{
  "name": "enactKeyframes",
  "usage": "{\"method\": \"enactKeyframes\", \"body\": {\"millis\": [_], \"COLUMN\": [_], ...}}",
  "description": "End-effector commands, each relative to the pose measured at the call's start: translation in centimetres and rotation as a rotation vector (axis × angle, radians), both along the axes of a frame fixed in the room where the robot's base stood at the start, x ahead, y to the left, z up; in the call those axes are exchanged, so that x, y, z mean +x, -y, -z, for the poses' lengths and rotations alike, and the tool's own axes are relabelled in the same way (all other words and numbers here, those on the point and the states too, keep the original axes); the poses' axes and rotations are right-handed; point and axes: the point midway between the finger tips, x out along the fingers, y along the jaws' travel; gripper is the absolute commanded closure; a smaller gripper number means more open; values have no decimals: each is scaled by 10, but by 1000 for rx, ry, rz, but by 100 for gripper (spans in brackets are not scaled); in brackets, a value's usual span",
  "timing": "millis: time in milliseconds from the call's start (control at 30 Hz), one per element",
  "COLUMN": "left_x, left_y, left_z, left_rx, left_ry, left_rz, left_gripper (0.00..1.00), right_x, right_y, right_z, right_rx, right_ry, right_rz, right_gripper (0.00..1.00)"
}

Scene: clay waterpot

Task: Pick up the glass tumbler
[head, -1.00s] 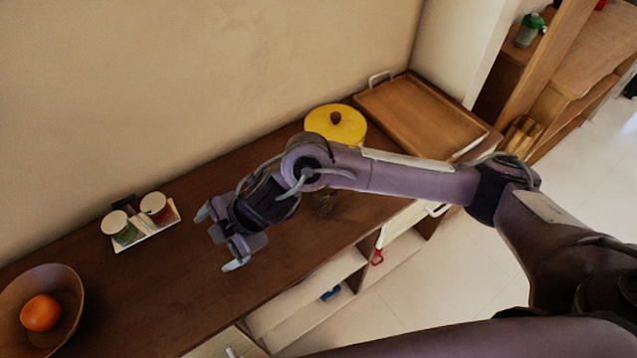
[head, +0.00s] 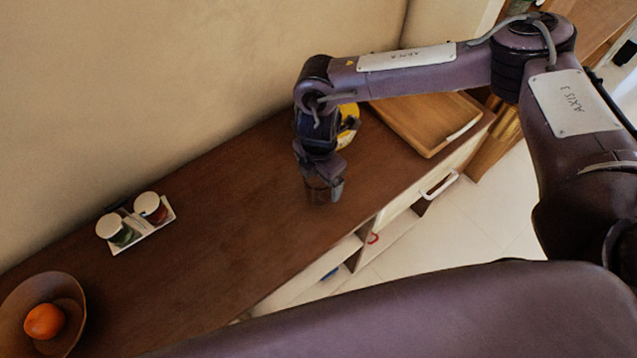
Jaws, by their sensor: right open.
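The glass tumbler (head: 317,193) is small, dark and see-through, and hard to make out against the brown wood. It stands on the long wooden counter (head: 215,215), near its front edge. My right gripper (head: 320,182) points down at the tumbler, with its fingers open around or just over it. The fingers and wrist hide part of the glass, and I cannot tell whether they touch it. My left gripper is not in view.
A yellow lidded pot (head: 349,116) stands behind my right wrist, mostly hidden. A wooden tray (head: 425,118) lies beyond it. At left are two jars on a white holder (head: 158,230) and a bowl (head: 18,308) with an orange (head: 44,321). The counter between is clear.

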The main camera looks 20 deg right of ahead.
Motion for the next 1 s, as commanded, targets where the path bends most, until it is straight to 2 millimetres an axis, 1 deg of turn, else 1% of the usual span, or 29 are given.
{"method": "enactKeyframes", "body": {"millis": [33, 100, 200, 433, 833, 867, 1000], "left_x": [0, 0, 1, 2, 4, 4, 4], "left_y": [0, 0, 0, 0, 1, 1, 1], "left_z": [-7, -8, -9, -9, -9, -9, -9], "left_rx": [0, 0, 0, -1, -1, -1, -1], "left_ry": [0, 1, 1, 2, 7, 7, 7], "left_rz": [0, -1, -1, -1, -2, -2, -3], "left_gripper": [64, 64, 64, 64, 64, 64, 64], "right_x": [-1, 0, 0, 0, 0, 0, 0], "right_y": [0, 0, -1, 0, -1, -1, -1], "right_z": [5, 14, 22, 23, 23, 23, 22], "right_rx": [-1, -1, 1, 1, 1, 2, 2], "right_ry": [-3, -2, 0, 0, 0, 0, 0], "right_rz": [0, 0, 0, -1, -1, 0, 0], "right_gripper": [13, 13, 13, 13, 65, 67, 67]}}
